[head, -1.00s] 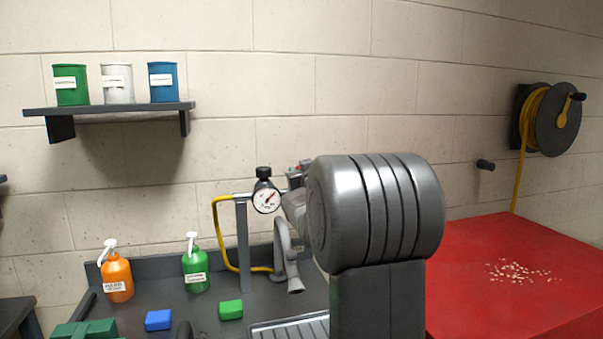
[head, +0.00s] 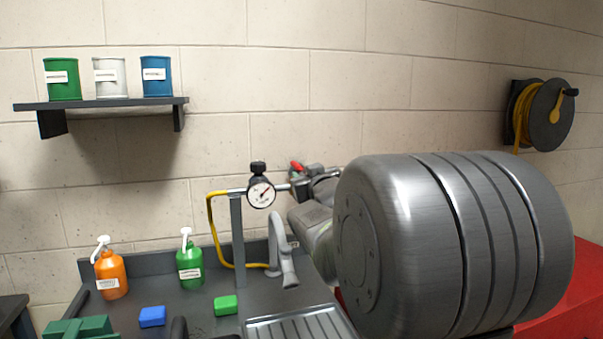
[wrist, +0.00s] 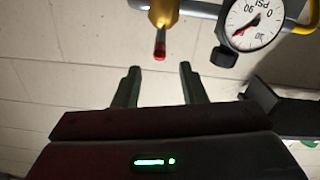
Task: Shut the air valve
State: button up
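The air valve shows in the wrist view as a brass body (wrist: 163,12) on a metal pipe at the top. Its red-tipped lever (wrist: 160,46) sticks out across the pipe's line, downward in the picture. In the head view a bit of the red lever (head: 297,167) shows at the pipe's right end, partly hidden by my arm. My gripper (wrist: 159,72) is open and empty. In the wrist view the lever tip lies between the lines of the two fingers, just beyond their tips, with no contact seen.
A pressure gauge (head: 261,193) with a black knob (head: 259,168) sits left of the valve, close to my gripper. A yellow hose (head: 213,230) hangs below the pipe. Green (head: 190,265) and orange (head: 110,274) bottles stand on the bench. A hose reel (head: 549,115) is on the wall.

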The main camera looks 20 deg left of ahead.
aim_at(296, 163)
jog(key=v, duration=0.3)
jog(key=shift+s, duration=0.1)
jog(key=p+x, duration=0.1)
jog(key=x, duration=1.3)
jog(key=shift+s+d, duration=0.1)
dwell(0.3)
jog(key=shift+r+p, duration=0.15)
jog(key=shift+p, duration=0.5)
jog(key=shift+r+n+p, duration=0.1)
jog(key=shift+n+p, duration=0.2)
jog(key=shift+p, duration=0.6)
dwell(0.5)
jog(key=n+g+y+p, duration=0.1)
jog(key=g+y+p, duration=0.1)
jog(key=p, duration=0.4)
jog(key=shift+n+p, duration=0.3)
jog(key=shift+p, duration=0.05)
